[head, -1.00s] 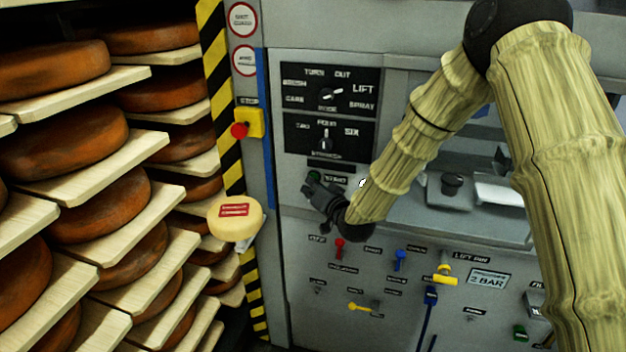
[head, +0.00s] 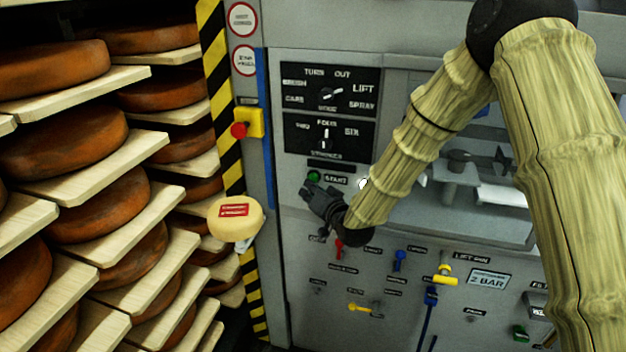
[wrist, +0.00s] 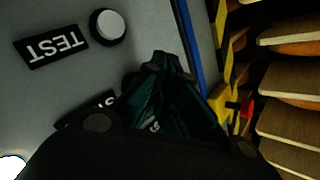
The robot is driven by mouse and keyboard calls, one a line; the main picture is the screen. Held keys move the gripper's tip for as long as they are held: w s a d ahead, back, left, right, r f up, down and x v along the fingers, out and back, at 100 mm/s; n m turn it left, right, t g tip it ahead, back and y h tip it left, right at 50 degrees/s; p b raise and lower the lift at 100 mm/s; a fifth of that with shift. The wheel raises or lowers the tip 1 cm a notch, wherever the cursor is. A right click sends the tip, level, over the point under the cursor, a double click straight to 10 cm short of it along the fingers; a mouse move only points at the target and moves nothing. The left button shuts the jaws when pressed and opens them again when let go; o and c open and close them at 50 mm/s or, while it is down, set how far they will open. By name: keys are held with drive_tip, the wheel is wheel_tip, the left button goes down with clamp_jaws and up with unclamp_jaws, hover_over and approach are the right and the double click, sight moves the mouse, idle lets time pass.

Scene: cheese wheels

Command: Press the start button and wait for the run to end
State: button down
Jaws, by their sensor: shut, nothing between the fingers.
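The green start button (head: 313,177) is on the grey machine panel, left of its START label (head: 336,178). My gripper (head: 308,189) is shut and empty, its tips just below the button. The button face shows clear of the fingers; I cannot tell the exact gap. In the wrist view my shut fingers (wrist: 160,62) point at the panel and the start button is hidden. A white button (wrist: 107,27) beside a TEST label (wrist: 52,45) shows there. Behind the machine opening, a dark-topped part (head: 459,163) stands on a grey fixture.
The upper dial (head: 327,94) points toward LIFT; the lower dial (head: 324,143) points up. A red stop button (head: 239,130) sits on a yellow box at left. Racks of cheese wheels (head: 62,139) fill the left. Coloured valves, such as a red one (head: 339,247), sit below my gripper.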

drive_tip(key=s, duration=0.1)
drive_tip(key=s+a, duration=0.1)
drive_tip(key=s, duration=0.2)
drive_tip(key=shift+s+a, duration=0.3)
drive_tip(key=shift+s, duration=0.05)
idle(0.5)
drive_tip(key=s+d+f+g+h, duration=0.25)
drive_tip(key=s+d+f, duration=0.25)
drive_tip(key=s+f, duration=0.6)
drive_tip(key=s+d+f+g+h, duration=0.2)
drive_tip(key=s+d+f+g, duration=0.35)
drive_tip(key=f, duration=1.05)
drive_tip(key=s+d+f+g+h, duration=0.1)
drive_tip(key=s+d+f, duration=0.3)
drive_tip(key=s, duration=0.7)
drive_tip(key=s+d+f+n+g+h, duration=0.1)
drive_tip(key=s+d+f+g, duration=0.2)
drive_tip(key=s, duration=0.8)
drive_tip(key=s+d+f+g+h, duration=0.1)
drive_tip(key=s+d+f, duration=0.4)
drive_tip(key=s, duration=0.6)
drive_tip(key=shift+d+n+g+b, duration=0.35)
drive_tip(key=shift+g+b, duration=0.1)
drive_tip(key=shift+g, duration=0.35)
drive_tip(key=shift+d, duration=0.1)
